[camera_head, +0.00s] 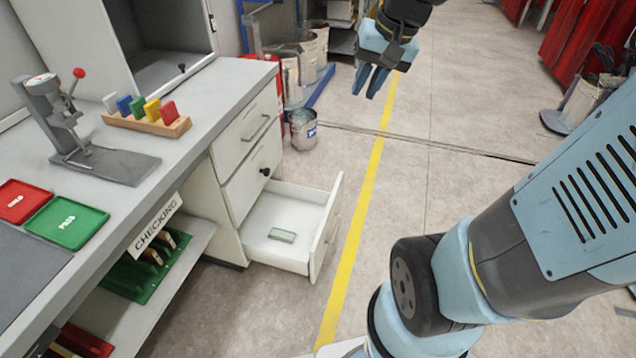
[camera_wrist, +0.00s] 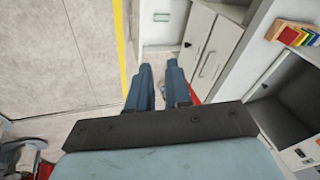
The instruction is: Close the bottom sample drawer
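The bottom sample drawer (camera_head: 331,230) is pulled out from the white cabinet under the bench. A small grey-green block (camera_head: 283,235) lies on its floor. The open drawer also shows at the top of the wrist view (camera_wrist: 160,49), with the block (camera_wrist: 161,17) inside. My gripper (camera_head: 371,94) is in the air above the floor, beyond and to the right of the drawer, and apart from it. Its two fingers (camera_wrist: 159,66) have a narrow gap between them and hold nothing. The drawers above (camera_head: 247,128) look shut.
The bench (camera_head: 185,150) carries a lever press (camera_head: 90,150), a rack of coloured samples (camera_head: 145,122) and red and green trays (camera_head: 65,222). Paint buckets (camera_head: 303,130) stand behind the cabinet. The floor (camera_head: 440,160) right of the drawer is clear, with a yellow line.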

